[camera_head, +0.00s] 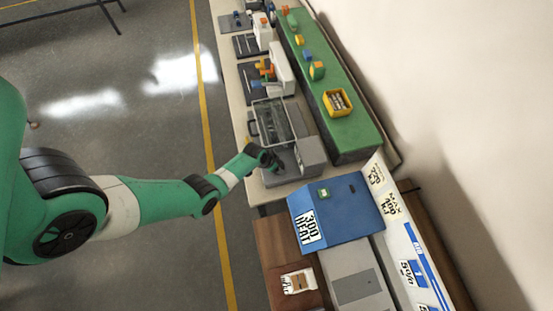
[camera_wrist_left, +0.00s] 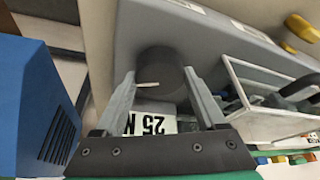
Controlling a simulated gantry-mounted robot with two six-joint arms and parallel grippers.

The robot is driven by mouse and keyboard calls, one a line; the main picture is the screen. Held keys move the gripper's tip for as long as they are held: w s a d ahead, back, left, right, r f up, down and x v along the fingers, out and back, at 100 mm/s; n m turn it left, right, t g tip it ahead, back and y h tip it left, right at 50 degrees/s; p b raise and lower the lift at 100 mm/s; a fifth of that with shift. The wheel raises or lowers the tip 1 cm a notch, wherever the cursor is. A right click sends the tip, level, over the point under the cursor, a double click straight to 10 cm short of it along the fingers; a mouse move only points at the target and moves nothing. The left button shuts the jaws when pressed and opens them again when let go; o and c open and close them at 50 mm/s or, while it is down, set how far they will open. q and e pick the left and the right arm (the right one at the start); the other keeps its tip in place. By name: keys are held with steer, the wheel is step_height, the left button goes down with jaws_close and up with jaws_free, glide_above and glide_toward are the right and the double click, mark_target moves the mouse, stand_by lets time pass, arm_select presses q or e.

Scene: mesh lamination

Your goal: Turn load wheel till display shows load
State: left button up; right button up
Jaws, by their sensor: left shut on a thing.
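The load wheel (camera_wrist_left: 160,68) is a dark grey round knob on a grey machine (camera_wrist_left: 222,38) in the left wrist view. My left gripper (camera_wrist_left: 157,84) has a finger on each side of the wheel and is shut on it. A white panel (camera_wrist_left: 153,124) just below the wheel reads "25 N"; its edges are partly hidden by the fingers. In the head view my left gripper (camera_head: 271,160) is at the near side of the grey machine (camera_head: 311,153), and the wheel is hidden there. My right gripper is in neither view.
A clear guard frame (camera_head: 270,122) stands beside the wheel. A blue box (camera_head: 338,210) marked "300 HEAT" sits close on the other side. A green bench (camera_head: 350,130) with small parts runs behind. Open floor (camera_head: 130,130) lies to the left.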

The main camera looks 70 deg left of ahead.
arm_select(q)
steer(key=shift+m, duration=0.3)
steer(key=o, duration=1.3)
steer(key=p+v, duration=1)
steer(key=v, duration=0.1)
steer(key=shift+s+a+r, duration=0.1)
steer(key=shift+s+r, duration=0.05)
steer(key=shift+r, duration=0.15)
